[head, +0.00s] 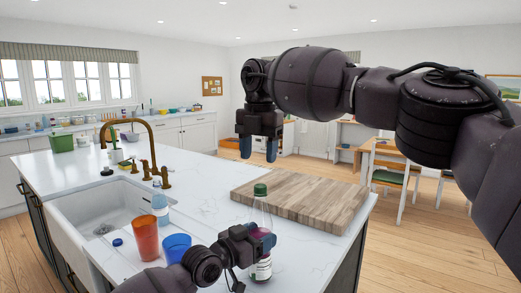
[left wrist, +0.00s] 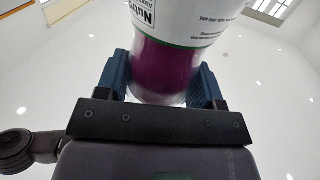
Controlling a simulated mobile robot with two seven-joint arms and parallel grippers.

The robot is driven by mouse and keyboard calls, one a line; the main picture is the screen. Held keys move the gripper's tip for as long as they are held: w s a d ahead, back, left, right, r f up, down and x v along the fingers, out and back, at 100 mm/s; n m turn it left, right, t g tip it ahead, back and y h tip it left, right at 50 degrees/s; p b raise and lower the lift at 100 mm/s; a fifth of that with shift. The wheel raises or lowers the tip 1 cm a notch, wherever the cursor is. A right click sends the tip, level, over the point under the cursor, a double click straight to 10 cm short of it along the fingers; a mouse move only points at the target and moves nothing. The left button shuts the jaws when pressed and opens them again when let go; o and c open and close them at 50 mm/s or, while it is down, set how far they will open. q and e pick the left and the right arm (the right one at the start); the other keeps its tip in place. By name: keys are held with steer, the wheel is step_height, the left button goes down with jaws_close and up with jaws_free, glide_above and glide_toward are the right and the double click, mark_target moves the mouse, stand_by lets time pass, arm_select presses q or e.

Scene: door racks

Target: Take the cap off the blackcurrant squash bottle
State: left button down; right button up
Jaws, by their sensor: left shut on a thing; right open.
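The blackcurrant squash bottle (head: 261,212) is upright at the front of the island worktop, with a clear neck, purple contents and a white label. Its green cap (head: 260,189) is on top. My left gripper (head: 264,241) is shut around the bottle's body from the left. The left wrist view shows the purple bottle (left wrist: 165,68) between both fingers of my left gripper (left wrist: 165,85); the cap is outside that view. My right gripper (head: 258,150) is open and empty, pointing down, and appears above the cap. I cannot tell whether the bottle's base touches the worktop.
A wooden board (head: 305,198) lies behind and right of the bottle. An orange cup (head: 145,238), a blue cup (head: 176,248), a small clear bottle (head: 160,208) and a blue cap (head: 118,242) are to the left. A sink (head: 95,212) with a brass tap (head: 152,143) is beyond.

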mark_target(260, 186)
steer(key=m, duration=0.4)
steer(key=shift+r, duration=0.1)
steer(key=m, duration=0.4)
steer(key=shift+d, duration=0.1)
steer(key=m, duration=0.4)
steer(key=shift+d, duration=0.1)
steer(key=m, duration=0.3)
steer(key=shift+m, duration=0.3)
steer(key=shift+f, duration=3.95)
steer(key=shift+c, duration=0.3)
